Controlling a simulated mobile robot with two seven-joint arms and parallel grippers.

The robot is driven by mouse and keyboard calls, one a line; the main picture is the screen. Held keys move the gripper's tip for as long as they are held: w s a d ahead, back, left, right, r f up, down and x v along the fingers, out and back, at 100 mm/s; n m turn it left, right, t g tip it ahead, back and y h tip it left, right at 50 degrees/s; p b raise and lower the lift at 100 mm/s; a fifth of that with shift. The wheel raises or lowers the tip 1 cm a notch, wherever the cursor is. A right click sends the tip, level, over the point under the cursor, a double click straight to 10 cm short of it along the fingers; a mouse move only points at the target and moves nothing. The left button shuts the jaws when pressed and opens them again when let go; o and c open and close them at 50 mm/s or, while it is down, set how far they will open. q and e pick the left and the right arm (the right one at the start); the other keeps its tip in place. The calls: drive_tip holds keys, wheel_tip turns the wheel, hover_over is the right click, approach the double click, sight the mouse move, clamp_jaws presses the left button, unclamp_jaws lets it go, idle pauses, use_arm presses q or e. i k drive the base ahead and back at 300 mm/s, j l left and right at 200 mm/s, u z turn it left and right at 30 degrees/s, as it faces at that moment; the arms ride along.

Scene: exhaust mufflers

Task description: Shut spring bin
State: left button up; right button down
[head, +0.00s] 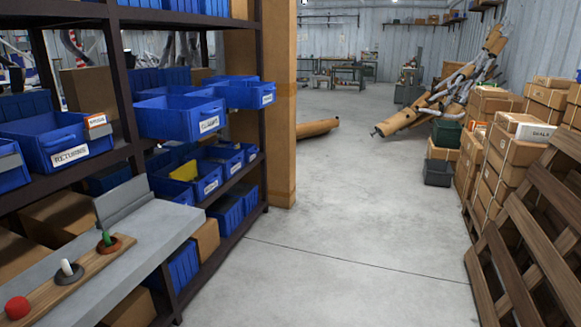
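Several blue bins stand on a dark metal shelf rack (114,75) at the left of the head view. On the middle shelf, one blue bin (172,123) juts out past the shelf front, and its inside shows from above. Another blue bin (243,95) behind it on the same level also sticks out. A nearer blue bin (45,143) with a white label sits at the left. Neither of my grippers is in view.
A grey bench top (150,240) at lower left carries a wooden strip (75,280) with red, white and green knobs. Wooden pallets (520,250) and stacked cardboard boxes (515,150) line the right. The concrete floor (340,220) between is clear. Pipes lie farther back.

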sight(245, 94)
drive_tip(key=i+z, duration=0.2)
drive_tip(key=i, duration=0.95)
drive_tip(key=i+u, duration=0.1)
drive_tip(key=i, duration=1.1)
drive_tip(key=i+u, duration=0.35)
drive_tip(key=i+l+u, duration=0.2)
drive_tip(key=i+u, duration=0.2)
drive_tip(key=i, duration=0.15)
